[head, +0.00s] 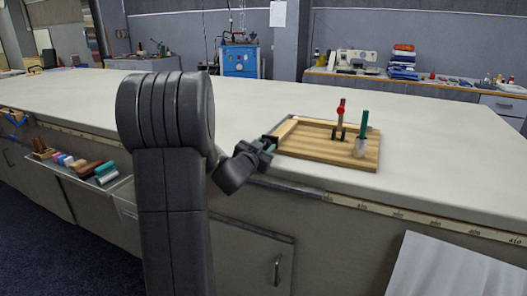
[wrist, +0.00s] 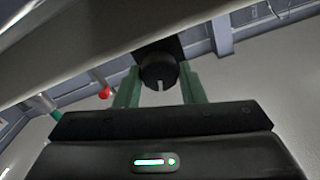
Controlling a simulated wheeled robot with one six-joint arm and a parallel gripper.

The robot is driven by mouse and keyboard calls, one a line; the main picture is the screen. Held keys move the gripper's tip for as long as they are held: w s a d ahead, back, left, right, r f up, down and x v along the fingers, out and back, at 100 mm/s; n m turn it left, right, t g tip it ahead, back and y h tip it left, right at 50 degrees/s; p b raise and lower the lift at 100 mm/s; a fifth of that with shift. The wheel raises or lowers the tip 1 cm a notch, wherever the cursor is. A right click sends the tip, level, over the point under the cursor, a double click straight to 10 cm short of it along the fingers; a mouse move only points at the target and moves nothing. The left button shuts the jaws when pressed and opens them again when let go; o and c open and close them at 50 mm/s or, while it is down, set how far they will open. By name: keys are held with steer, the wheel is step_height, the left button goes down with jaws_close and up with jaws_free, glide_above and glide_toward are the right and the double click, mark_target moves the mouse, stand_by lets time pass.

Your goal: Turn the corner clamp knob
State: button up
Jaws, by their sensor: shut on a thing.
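The corner clamp knob (wrist: 158,68) is dark and round, with a white mark low on its face. It sits in the middle of the wrist view. My gripper (wrist: 160,84) has its two green fingers on the left and right sides of the knob and is shut on it. In the head view my gripper (head: 268,144) is at the left front corner of a wooden board or tray (head: 325,162) on the table, and hides the knob there.
On the board stand a red-topped tool (head: 340,112) and a green-handled tool (head: 363,126) with a pale lower part. The cloth table (head: 430,150) is clear around the board. A side tray with colored items (head: 85,170) hangs at the left front.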

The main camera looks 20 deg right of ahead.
steer(key=m+b, duration=0.1)
steer(key=m, duration=0.1)
steer(key=m+b, duration=0.2)
steer(key=m, duration=0.1)
steer(key=shift+s+f+m+b, duration=0.1)
steer(key=shift+f+m+b, duration=0.15)
steer(key=shift+m+b, duration=0.05)
steer(key=m+b, duration=0.3)
steer(key=m, duration=0.2)
steer(key=m+b, duration=0.1)
steer(key=m, duration=0.2)
steer(key=m+b, duration=0.2)
steer(key=shift+f+m, duration=0.2)
steer(key=shift+m, duration=0.2)
steer(key=m+b, duration=0.3)
steer(key=m, duration=0.2)
steer(key=shift+m, duration=0.4)
steer(key=o, duration=1)
